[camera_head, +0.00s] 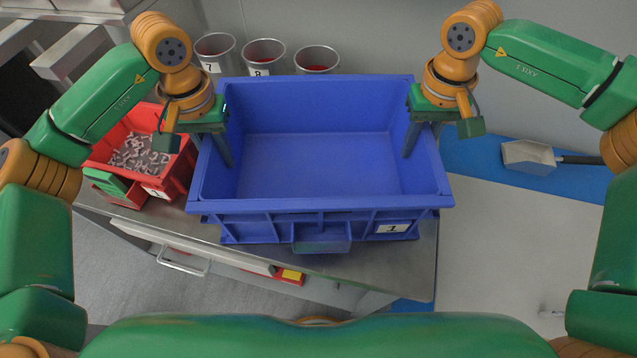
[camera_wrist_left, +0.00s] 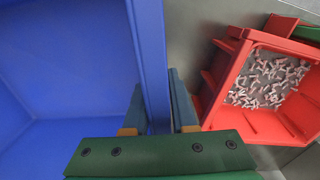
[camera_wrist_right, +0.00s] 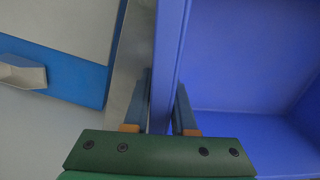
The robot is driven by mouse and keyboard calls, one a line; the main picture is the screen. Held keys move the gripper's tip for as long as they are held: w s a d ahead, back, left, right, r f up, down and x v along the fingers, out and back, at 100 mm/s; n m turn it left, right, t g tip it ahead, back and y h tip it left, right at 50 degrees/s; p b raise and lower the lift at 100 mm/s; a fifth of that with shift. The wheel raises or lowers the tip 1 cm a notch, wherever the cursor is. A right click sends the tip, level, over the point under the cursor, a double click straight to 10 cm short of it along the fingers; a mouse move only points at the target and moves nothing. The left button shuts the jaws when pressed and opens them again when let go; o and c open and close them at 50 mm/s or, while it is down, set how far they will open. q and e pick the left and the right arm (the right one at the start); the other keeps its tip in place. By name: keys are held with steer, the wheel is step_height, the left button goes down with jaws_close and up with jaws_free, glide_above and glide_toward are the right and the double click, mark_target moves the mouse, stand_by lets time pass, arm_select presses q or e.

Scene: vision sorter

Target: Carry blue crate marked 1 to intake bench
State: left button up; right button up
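The blue crate (camera_head: 322,205) with a white label 1 on its front is large, upright and empty in the middle of the head view. My left gripper (camera_head: 222,150) straddles its left wall, one finger inside and one outside. The left wrist view shows that wall (camera_wrist_left: 150,50) between the fingers, which look closed on it. My right gripper (camera_head: 411,138) straddles the right wall the same way. In the right wrist view the wall (camera_wrist_right: 170,50) sits between the fingers. The crate is over a steel-topped bench (camera_head: 390,270); whether it touches the top is hard to tell.
A red bin (camera_head: 180,178) of small pale parts stands close left of the crate. Several numbered cups (camera_head: 265,57) stand behind it. To the right, a pale surface (camera_head: 520,240) with a blue strip (camera_head: 470,155) holds a scoop (camera_head: 530,156). A drawer handle (camera_head: 182,262) shows below the bench top.

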arm_select(q)
steer(key=o, duration=0.4)
steer(key=shift+r, duration=0.1)
steer(key=shift+c, duration=0.2)
arm_select(e)
steer(key=o, duration=0.4)
steer(key=shift+r, duration=0.15)
steer(key=shift+c, duration=0.2)
arm_select(q)
step_height(320, 180, up, 12)
steer(key=shift+f, duration=0.1)
arm_select(e)
step_height(320, 180, up, 12)
arm_select(q)
steer(key=shift+w, duration=0.1)
